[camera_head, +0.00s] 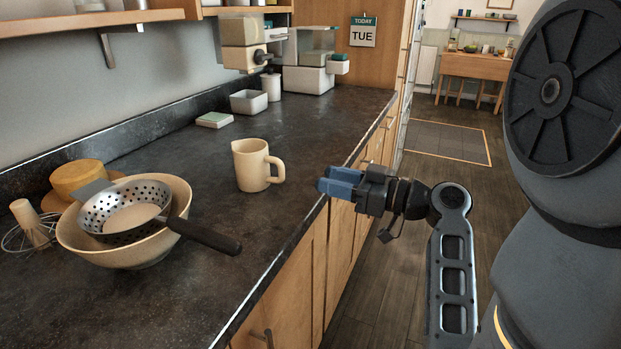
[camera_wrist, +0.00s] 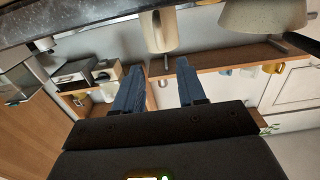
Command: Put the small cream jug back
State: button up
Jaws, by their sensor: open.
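The small cream jug (camera_head: 252,165) stands upright on the dark counter, its handle on the right side. My gripper (camera_head: 334,182) is to the right of the jug, at the counter's front edge, with its blue fingers pointing left towards it. A clear gap separates them. In the wrist view, which looks inverted, the jug (camera_wrist: 165,32) shows at the top, beyond the spread fingers of my gripper (camera_wrist: 160,66). The fingers are open with nothing between them.
A cream bowl (camera_head: 130,252) holds a strainer (camera_head: 104,216) whose dark handle sticks out to the right. A whisk (camera_head: 33,226) lies at left. Counter around the jug is clear.

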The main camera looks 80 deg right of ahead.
jog(key=shift+v, duration=1.05)
